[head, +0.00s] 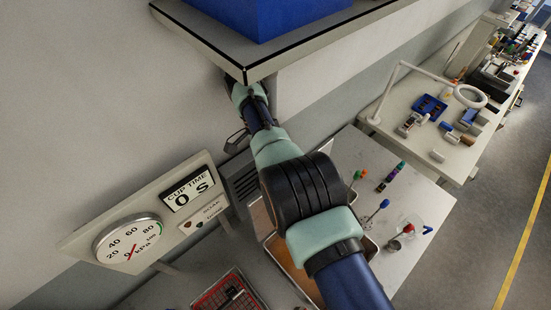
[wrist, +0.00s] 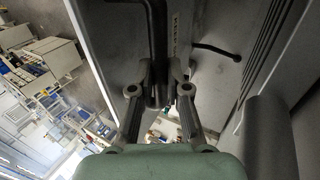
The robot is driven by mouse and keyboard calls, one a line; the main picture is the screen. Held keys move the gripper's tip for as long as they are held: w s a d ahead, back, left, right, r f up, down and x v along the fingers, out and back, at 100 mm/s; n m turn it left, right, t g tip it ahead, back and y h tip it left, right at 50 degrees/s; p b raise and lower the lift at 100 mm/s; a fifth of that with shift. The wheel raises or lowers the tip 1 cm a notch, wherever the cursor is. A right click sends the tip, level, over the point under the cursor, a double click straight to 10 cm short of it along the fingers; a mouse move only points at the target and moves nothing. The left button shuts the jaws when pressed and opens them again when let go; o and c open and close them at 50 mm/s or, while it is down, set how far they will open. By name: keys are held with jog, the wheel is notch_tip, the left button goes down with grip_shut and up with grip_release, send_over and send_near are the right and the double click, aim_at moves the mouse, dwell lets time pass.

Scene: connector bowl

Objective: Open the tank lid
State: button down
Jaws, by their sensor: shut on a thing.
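In the wrist view my gripper (wrist: 159,90) has its two fingers closed around a dark bent bar (wrist: 157,45), which looks like a handle. The bar runs up along a grey panel (wrist: 118,50), which may be the tank lid; I cannot tell for sure. In the head view my gripper (head: 236,84) is beside the corner of a raised shelf, close to the wall. Its fingertips and the held bar are mostly hidden there by the shelf and my arm. Whether the lid is raised cannot be made out.
The raised shelf (head: 205,32) carries a blue box (head: 265,12) just above my arm. A gauge panel (head: 130,237) stands at the left. Below are a metal tray (head: 263,225), a red rack (head: 228,296) and a bench (head: 350,150) with small tools.

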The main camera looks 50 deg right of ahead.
jog(key=shift+s+f, duration=0.1)
jog(key=shift+f, duration=0.1)
jog(key=c, duration=1.2)
grip_release()
jog(key=shift+s+a, duration=0.1)
jog(key=shift+a, duration=0.05)
jog(key=shift+c, duration=0.2)
jog(key=shift+o, duration=0.5)
jog(key=shift+r, duration=0.1)
